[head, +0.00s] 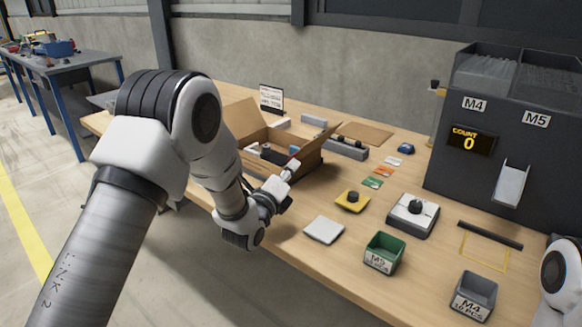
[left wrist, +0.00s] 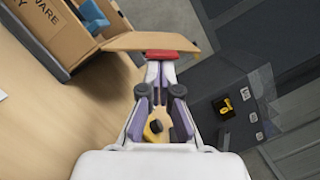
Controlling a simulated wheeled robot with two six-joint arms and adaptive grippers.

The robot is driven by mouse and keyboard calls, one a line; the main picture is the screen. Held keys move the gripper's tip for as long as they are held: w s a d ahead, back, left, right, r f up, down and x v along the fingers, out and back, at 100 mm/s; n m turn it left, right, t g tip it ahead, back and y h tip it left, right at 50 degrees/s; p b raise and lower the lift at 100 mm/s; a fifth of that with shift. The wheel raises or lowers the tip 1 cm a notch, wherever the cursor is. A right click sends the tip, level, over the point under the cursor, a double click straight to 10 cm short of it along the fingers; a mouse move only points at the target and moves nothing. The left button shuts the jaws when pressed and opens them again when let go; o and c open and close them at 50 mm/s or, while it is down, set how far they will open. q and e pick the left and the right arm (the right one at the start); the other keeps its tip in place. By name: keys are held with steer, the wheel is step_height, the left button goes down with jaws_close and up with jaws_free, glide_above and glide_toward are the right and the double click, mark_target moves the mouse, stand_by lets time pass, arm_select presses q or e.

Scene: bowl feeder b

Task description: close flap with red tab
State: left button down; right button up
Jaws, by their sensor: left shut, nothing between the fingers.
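The open cardboard box (head: 309,164) stands on the workbench with flaps standing out. One flap (head: 317,146) slants up and outward at its right side. In the left wrist view this flap (left wrist: 138,42) sticks out from the printed box wall (left wrist: 50,32). A red tab (left wrist: 168,54) sits on the flap's edge, directly at my left fingertips; I cannot tell whether they touch. My left gripper (head: 293,168) is shut and empty beside the box, and it also shows in the left wrist view (left wrist: 160,68). My right gripper is out of view.
A white pad (head: 324,230), a yellow block with a black knob (head: 352,201), a green bin (head: 383,254) and a grey bin (head: 474,296) lie to the right. The dark M4/M5 feeder (head: 470,180) stands at the far right. Bare tabletop lies in front of the box.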

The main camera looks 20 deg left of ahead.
arm_select(q)
steer(key=shift+d, duration=0.1)
steer(key=shift+a+r+n, duration=0.25)
steer(key=shift+r+n, duration=0.05)
steer(key=shift+n, duration=0.3)
steer(key=shift+w+a+f+n+g+h+p, duration=0.35)
steer(key=shift+w+a+n+g+p, duration=0.55)
steer(key=shift+a+n, duration=1.65)
steer(key=shift+w+a+f+n+g+h+p, duration=0.1)
steer(key=shift+w+a+f+n+g+p, duration=0.8)
steer(key=shift+n, duration=2.9)
steer(key=shift+w+a+r+n+g+h+p, duration=0.1)
steer(key=shift+w+a+n+g+h+p, duration=0.35)
steer(key=shift+a+n+p, duration=1.55)
steer(key=shift+s+a+f+n+b, duration=0.15)
steer(key=shift+a+n+b, duration=0.1)
steer(key=shift+n+b, duration=0.7)
